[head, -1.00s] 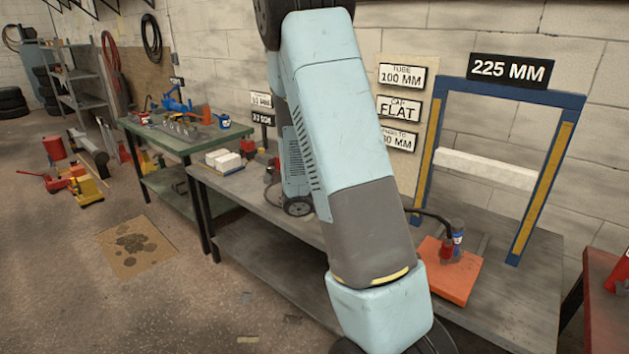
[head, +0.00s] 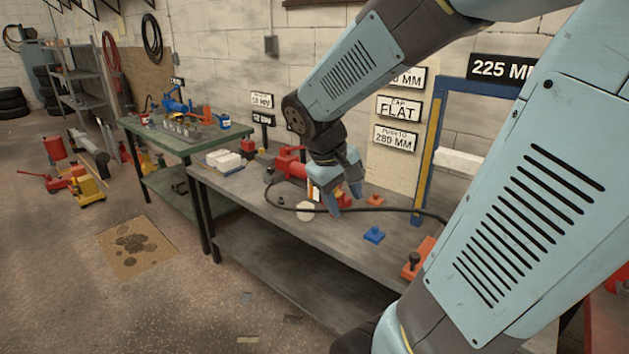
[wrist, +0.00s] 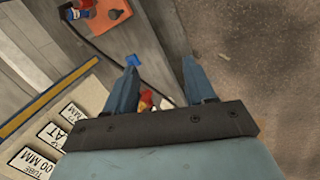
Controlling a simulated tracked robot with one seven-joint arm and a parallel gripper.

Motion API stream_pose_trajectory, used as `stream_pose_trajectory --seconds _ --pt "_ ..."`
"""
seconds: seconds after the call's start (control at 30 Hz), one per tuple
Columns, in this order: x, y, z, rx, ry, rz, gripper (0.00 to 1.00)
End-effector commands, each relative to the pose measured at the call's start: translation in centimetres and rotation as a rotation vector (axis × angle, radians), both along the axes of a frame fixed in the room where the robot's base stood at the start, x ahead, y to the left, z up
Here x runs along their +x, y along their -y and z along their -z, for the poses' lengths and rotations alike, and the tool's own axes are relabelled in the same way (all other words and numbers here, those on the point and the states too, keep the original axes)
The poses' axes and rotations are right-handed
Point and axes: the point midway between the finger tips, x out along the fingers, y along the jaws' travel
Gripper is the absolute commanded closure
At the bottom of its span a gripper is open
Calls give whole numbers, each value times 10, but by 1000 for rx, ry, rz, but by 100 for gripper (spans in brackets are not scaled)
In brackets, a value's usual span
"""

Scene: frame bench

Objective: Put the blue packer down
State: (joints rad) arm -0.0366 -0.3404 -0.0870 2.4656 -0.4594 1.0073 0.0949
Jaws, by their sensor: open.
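The blue packer (head: 374,235) lies on the grey bench (head: 275,225), a small blue block with a raised top, toward the front edge. My gripper (head: 347,202) is over the bench, left of and above the packer, fingers pointing down. Its jaws are open and I see nothing between them. In the wrist view, my gripper (wrist: 160,64) shows two spread fingers, with the blue packer (wrist: 133,60) just beyond the left fingertip. Whether that finger touches it cannot be told from this view; in the head view they look apart.
An orange packer (head: 375,200) and a round pale piece (head: 306,211) lie near my gripper. A red tool (head: 290,163) stands behind it, and a black hose (head: 400,210) crosses the bench. The blue frame (head: 428,150) and orange plate (head: 419,260) are at right.

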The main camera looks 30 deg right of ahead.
Motion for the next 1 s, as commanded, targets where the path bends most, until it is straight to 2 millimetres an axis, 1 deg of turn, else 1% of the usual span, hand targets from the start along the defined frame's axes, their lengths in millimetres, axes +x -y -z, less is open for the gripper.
stream_pose_trajectory --seconds 0.03,0.3,0.5,0.7,1.0 --pt "-5 -8 -9 35 50 6 46" --pt "-28 -56 -48 227 280 21 46" --pt "-42 -83 -72 331 412 17 46" --pt "-49 -92 -81 375 464 15 46" --pt "-49 -93 -81 378 466 15 46"
